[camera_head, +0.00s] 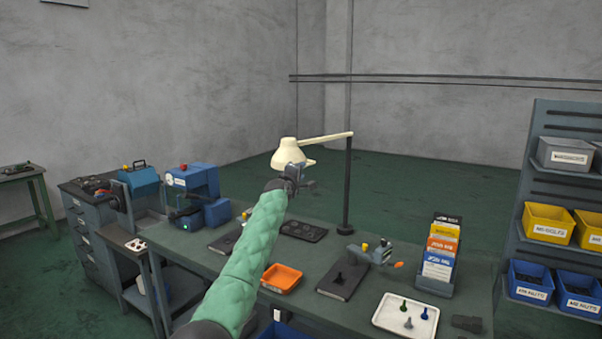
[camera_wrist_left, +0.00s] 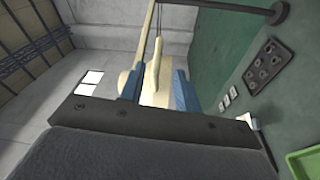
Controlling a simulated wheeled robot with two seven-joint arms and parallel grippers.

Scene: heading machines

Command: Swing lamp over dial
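The lamp has a cream shade (camera_head: 288,150) on a cream arm (camera_head: 325,137) that runs right to a dark upright post (camera_head: 347,190) on the bench. My left gripper (camera_head: 299,179) is just below and in front of the shade. In the left wrist view its blue fingers (camera_wrist_left: 157,88) stand apart on either side of a narrow cream handle (camera_wrist_left: 155,70), with the shade behind. I see no clear contact with the handle. A small grey device (camera_head: 370,254) with a yellow knob stands on the bench; no dial face can be made out. My right gripper is not in view.
The green bench (camera_head: 230,262) carries an orange tray (camera_head: 281,278), a dark plate (camera_head: 343,280), a white tray (camera_head: 405,316) and a card rack (camera_head: 439,258). Blue machines (camera_head: 198,195) stand at the left, a bin shelf (camera_head: 568,140) at the right. Air around the lamp arm is free.

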